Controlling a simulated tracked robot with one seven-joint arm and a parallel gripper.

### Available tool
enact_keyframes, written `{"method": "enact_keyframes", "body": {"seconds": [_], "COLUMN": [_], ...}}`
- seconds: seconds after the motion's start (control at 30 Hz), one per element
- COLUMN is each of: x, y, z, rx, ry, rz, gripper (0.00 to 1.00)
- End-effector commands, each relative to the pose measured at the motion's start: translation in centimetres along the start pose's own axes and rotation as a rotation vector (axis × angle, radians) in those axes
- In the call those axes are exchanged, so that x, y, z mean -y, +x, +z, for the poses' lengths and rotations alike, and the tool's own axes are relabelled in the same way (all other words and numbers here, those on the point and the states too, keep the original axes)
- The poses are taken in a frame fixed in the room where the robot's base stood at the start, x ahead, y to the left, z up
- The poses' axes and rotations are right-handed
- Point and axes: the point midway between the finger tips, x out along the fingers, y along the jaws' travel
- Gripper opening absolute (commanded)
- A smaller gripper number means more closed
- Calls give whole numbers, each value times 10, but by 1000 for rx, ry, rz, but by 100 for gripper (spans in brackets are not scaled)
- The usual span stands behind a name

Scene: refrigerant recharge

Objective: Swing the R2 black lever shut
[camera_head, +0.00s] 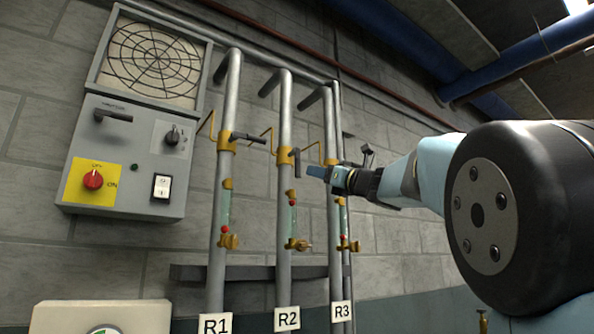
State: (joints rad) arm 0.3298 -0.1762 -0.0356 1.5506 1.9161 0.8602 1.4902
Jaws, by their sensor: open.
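The R2 pipe (285,210) is the middle of three grey vertical pipes, with a white R2 label (287,319) low on it. Its yellow valve body (284,156) carries the R2 black lever (297,158), which looks short from this angle, so its exact direction is hard to tell. My gripper (316,172) comes in from the right, its blue fingertips just right of the R2 lever and in front of the R3 pipe. It is open, with nothing visible between the fingers. I cannot tell whether it touches the lever.
The R1 pipe (220,200) has a black lever (249,138) sticking out right. The R3 pipe (336,230) stands behind my gripper, its valve partly hidden. Thin yellow handles (267,137) and brass fittings (298,245) project from the pipes. A grey control box (130,155) hangs left.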

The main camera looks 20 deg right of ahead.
Motion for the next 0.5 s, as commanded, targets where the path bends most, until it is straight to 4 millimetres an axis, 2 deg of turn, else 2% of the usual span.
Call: {"method": "enact_keyframes", "body": {"seconds": [0.3, 0.5], "x": [1, 0], "y": [57, 84], "z": [-1, 0], "rx": [-1, 0], "ry": [0, -2], "rz": [1, 1], "gripper": [45, 45]}}
